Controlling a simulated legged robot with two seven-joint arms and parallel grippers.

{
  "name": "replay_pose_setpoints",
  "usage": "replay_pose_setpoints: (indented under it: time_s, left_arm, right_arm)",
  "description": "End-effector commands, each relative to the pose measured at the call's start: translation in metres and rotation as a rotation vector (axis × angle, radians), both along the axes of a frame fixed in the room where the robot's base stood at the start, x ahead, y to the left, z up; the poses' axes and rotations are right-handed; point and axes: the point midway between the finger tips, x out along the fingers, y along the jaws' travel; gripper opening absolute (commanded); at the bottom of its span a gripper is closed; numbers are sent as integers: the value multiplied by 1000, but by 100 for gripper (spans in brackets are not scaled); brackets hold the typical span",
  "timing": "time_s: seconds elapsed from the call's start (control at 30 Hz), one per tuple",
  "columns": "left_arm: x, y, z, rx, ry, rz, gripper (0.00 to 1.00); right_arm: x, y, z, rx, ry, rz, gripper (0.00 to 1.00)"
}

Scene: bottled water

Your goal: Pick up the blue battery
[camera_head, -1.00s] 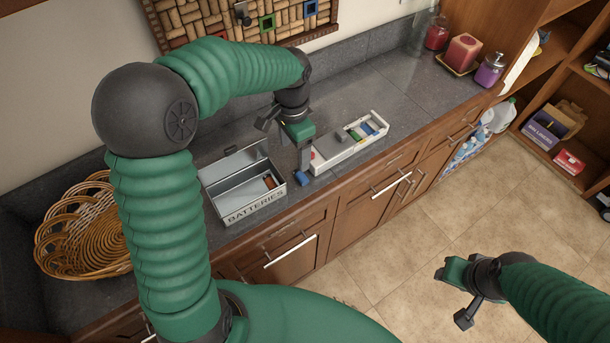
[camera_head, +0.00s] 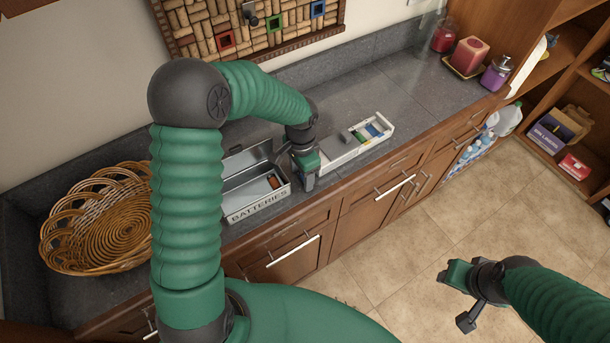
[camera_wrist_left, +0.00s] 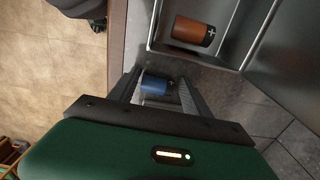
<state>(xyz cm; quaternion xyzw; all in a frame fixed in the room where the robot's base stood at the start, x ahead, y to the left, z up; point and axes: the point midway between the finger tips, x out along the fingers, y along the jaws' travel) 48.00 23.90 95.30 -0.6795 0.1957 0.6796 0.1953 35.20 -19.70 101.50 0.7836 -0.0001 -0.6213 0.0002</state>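The blue battery (camera_wrist_left: 157,84) lies on the grey counter in the left wrist view, between the two fingers of my left gripper (camera_wrist_left: 160,82). The fingers stand apart on either side of it, and I see no clear grip on it. In the head view my left gripper (camera_head: 306,181) points down at the counter's front, right of the metal box, and the blue battery is hidden there. My right gripper (camera_head: 457,296) is open and empty, above the floor on the right.
A metal box marked BATTERIES (camera_head: 256,209) stands close left of my left gripper, with an orange-brown battery (camera_wrist_left: 193,31) inside. A white divided tray (camera_head: 340,155) with small items stands to the right. A wicker basket (camera_head: 75,250) is at far left. The counter's front edge is close.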

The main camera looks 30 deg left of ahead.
Motion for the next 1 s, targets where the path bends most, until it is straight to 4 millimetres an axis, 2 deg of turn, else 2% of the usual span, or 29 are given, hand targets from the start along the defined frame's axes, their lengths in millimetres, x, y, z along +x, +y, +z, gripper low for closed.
replay_pose_setpoints:
  time_s: [0.07, 0.37, 0.67, 1.0]
  left_arm:
    - [0, 0, 0, 0, 0, 0, 45]
    - [0, 0, 0, 0, 0, 0, 6]
    - [0, -1, 2, -1, 1, 0, 4]
    - [3, -7, 27, 0, 0, -1, 4]
  right_arm:
    - [0, 0, 0, 0, 0, 0, 43]
    - [0, 0, 0, 0, 0, 0, 43]
    - [0, 0, 2, 0, 0, 0, 43]
    - [0, 0, 26, 0, 0, 0, 43]
